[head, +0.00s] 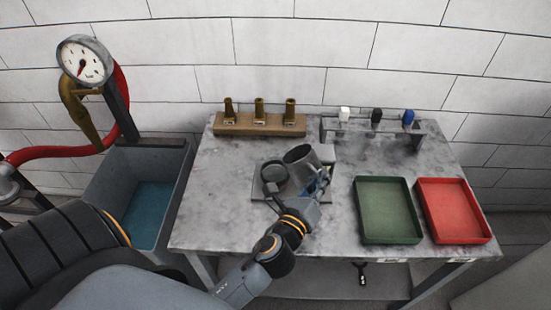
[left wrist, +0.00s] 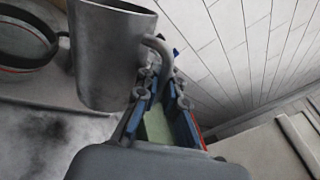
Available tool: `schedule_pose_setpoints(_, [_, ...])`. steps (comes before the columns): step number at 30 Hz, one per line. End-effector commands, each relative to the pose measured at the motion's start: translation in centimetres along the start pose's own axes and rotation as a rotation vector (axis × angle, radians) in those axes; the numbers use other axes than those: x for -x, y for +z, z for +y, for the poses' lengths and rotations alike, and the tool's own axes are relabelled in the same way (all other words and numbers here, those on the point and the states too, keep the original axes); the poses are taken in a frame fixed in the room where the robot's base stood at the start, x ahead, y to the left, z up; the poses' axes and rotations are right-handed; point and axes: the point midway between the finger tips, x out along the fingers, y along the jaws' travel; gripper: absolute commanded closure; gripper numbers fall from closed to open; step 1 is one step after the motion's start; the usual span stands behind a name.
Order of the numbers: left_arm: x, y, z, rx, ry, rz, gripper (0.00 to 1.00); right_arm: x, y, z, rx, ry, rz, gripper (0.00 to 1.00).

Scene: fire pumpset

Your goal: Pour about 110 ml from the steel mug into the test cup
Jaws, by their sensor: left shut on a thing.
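The steel mug (head: 300,160) is a grey metal cylinder above the middle of the table, its rim leaning to the left in the head view. My left gripper (head: 321,181) is shut on the mug's handle, on the mug's right side. The mug and its curved handle also show large in the left wrist view (left wrist: 112,55). The test cup (head: 273,177), dark-rimmed and open, stands just left of the mug; part of it shows in the left wrist view (left wrist: 25,45). The liquid levels inside both are not visible. My right gripper is out of view.
A green tray (head: 388,239) and a red tray (head: 456,239) lie on the right. A wooden block (head: 240,130) with three brass nozzles and a rack (head: 376,128) stand at the back. A bin (head: 187,170) with blue water and a gauge (head: 85,61) are left of the table (head: 215,215).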

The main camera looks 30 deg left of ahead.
Motion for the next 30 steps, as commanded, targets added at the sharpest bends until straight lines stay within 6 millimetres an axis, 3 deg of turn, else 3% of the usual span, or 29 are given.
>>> schedule_pose_setpoints(1, [0.0,1.5,-0.4,0.040,-0.004,0.000,1.00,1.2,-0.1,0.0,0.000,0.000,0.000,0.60])
schedule_pose_setpoints(8, [-0.1,2.6,-0.2,0.188,-0.016,0.009,1.00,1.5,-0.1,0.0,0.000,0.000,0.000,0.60])
schedule_pose_setpoints(18, [-0.2,3.1,0.4,0.354,-0.039,0.013,1.00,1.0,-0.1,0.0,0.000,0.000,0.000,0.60])
schedule_pose_setpoints(30, [-0.2,4.1,0.3,0.435,-0.066,0.011,1.00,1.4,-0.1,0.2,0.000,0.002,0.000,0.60])
